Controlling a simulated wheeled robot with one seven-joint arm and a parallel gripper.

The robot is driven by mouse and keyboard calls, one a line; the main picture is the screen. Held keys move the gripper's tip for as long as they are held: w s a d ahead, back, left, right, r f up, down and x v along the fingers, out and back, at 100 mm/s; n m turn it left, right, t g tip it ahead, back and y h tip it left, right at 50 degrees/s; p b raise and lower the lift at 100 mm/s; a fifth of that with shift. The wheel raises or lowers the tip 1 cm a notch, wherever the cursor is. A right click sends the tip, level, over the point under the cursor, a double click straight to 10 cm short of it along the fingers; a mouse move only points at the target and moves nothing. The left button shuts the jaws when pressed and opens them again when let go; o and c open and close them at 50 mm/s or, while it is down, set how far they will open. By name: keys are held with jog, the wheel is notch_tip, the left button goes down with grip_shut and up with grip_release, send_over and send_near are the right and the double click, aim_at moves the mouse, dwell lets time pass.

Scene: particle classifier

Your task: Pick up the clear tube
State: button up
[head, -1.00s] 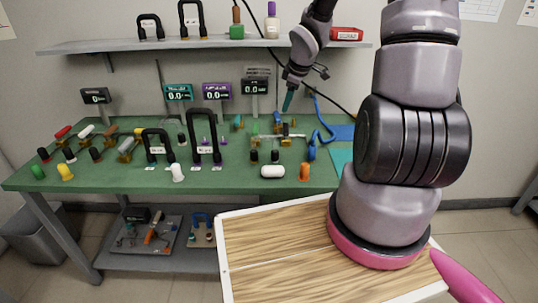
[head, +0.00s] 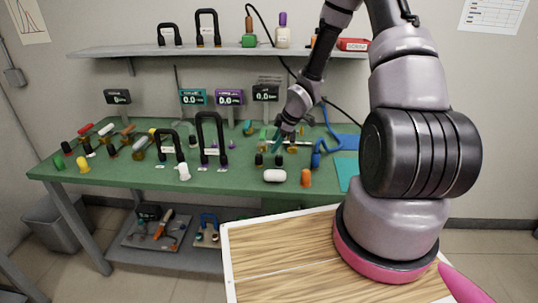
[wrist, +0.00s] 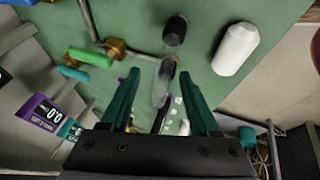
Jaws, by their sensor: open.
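My gripper (head: 276,143) is over the right part of the green bench, its teal fingers pointing down among small parts. In the wrist view my gripper (wrist: 160,78) is open, with the fingers apart. A see-through tube (wrist: 160,94) with a black end (wrist: 168,68) shows between the fingers there, blurred; contact cannot be told. In the head view two small black-topped pieces (head: 259,159) stand just in front of the gripper; the clear part is too small to make out.
A white cylinder (head: 275,176) and an orange one (head: 306,178) lie near the bench's front edge. A brass fitting with a green handle (wrist: 92,57) is close beside the gripper. Black arches (head: 212,138) and displays (head: 265,93) stand left and behind.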

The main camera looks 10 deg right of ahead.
jog(key=x, duration=0.4)
grip_shut()
notch_tip(320, 180, up, 10)
dwell(0.7)
